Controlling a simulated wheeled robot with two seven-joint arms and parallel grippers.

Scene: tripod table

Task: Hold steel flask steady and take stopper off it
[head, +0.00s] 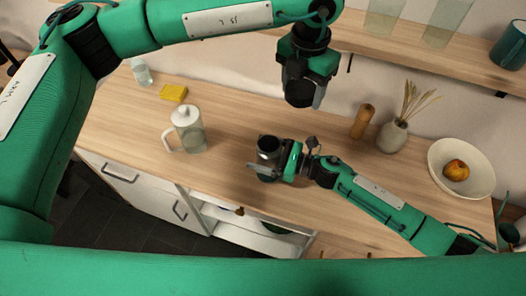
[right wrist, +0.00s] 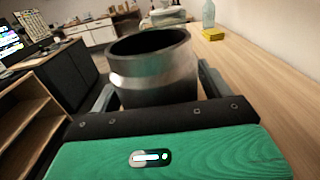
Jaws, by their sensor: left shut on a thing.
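The steel flask (head: 268,152) stands upright on the wooden counter, with its mouth open and dark inside. In the right wrist view the flask (right wrist: 153,75) sits between the two fingers of my right gripper (right wrist: 155,95), which is shut on its body. In the head view my right gripper (head: 272,165) reaches it from the right. My left gripper (head: 303,98) points down, above and a little right of the flask, clear of it. It is shut on the stopper, a dark piece hard to tell from the dark fingers.
A glass jug with a white lid (head: 188,130) stands left of the flask. A yellow sponge (head: 173,93) and a clear bottle (head: 142,72) are farther back. A wooden mill (head: 362,121), a vase (head: 393,135) and a bowl (head: 438,161) with fruit stand to the right.

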